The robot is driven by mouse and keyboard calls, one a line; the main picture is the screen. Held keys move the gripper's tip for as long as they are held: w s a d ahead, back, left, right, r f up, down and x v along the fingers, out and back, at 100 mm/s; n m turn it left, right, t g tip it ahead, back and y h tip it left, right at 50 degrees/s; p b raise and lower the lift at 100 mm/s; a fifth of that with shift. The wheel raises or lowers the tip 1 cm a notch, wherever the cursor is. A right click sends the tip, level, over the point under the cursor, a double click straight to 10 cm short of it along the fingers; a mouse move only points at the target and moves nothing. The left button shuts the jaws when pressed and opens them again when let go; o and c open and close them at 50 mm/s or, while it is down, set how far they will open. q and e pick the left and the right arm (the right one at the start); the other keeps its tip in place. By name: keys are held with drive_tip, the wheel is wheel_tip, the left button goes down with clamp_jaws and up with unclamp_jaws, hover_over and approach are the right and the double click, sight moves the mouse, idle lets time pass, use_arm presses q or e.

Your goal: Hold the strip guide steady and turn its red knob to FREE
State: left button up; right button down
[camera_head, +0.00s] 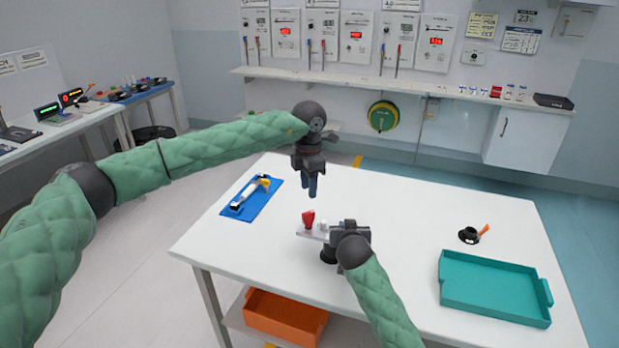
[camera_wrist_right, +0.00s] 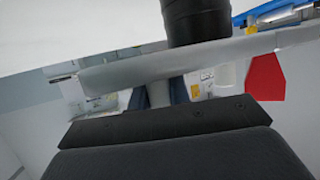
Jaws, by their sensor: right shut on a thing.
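The strip guide shows as a pale plate (camera_head: 310,233) with a red knob (camera_head: 308,219) at its left end and a small white part beside the knob. A dark base stands under it near my right gripper. My right gripper (camera_head: 333,232) is shut on the strip guide at its right part. In the right wrist view, the grey plate (camera_wrist_right: 150,70) crosses before the gripper, with a black post (camera_wrist_right: 193,20) and the red knob (camera_wrist_right: 264,78). My left gripper (camera_head: 312,192) hangs pointing down behind the knob, apart from it; its finger gap is unclear.
A blue mat (camera_head: 263,208) with a white and yellow tool lies on the table's left. A teal tray (camera_head: 490,302) and a small black item with an orange handle (camera_head: 470,235) are on the right. An orange bin (camera_head: 285,318) is below. The table's back right is clear.

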drive_tip(key=c, duration=1.2)
unclamp_jaws()
drive_tip(key=shift+c, duration=0.2)
